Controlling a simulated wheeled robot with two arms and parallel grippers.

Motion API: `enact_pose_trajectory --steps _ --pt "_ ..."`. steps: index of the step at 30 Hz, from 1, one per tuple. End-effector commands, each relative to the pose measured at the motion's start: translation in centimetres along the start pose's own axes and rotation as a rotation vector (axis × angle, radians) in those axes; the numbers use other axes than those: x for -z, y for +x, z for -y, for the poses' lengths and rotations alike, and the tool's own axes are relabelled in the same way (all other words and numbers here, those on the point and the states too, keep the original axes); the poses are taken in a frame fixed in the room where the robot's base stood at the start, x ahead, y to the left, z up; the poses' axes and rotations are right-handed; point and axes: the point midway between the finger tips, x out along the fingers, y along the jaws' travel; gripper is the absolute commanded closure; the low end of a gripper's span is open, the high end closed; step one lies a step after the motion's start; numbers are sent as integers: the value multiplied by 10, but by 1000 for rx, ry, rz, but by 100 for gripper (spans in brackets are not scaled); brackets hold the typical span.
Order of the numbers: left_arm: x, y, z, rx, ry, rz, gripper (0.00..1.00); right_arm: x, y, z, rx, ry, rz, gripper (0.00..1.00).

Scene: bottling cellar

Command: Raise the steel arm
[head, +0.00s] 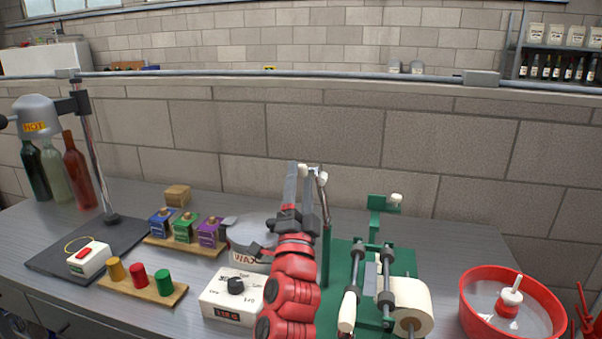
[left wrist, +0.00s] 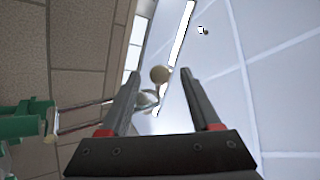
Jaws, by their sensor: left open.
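The steel arm (head: 325,202) is a thin bright rod standing close to upright above the green post (head: 326,256) of the green bench machine. Pale knobs show at its top. In the left wrist view the steel arm (left wrist: 85,121) runs from a green part at the left towards my gripper, and a pale ball knob (left wrist: 160,74) shows between the fingers. My left gripper (head: 306,168) points up beside the top of the steel arm. In the left wrist view its fingers (left wrist: 158,82) are apart; I cannot tell whether they touch the knob. My right gripper is not in view.
The green base (head: 340,275) carries rollers and a paper roll (head: 408,305). A red basin (head: 475,274) stands right. A heat lamp (head: 37,116) and bottles are far left.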

Motion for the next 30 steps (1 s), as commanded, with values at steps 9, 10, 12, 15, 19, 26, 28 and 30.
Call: enact_pose_trajectory --steps 9,10,12,15,19,26,28,30 --pt "-1 -84 -4 -4 2 -2 36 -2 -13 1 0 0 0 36" --pt "-1 -91 -3 -2 1 -2 36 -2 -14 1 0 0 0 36" --pt "-2 -106 -4 -5 2 0 36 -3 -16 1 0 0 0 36" --pt "0 -124 -2 -1 1 -2 36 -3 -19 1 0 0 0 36" --pt "-1 -138 -2 -3 2 0 36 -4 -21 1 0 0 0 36" --pt "0 -144 0 0 1 0 36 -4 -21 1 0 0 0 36" --pt "0 -144 0 0 1 0 36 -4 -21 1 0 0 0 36" --pt "0 -144 0 0 1 0 36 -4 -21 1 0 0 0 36"
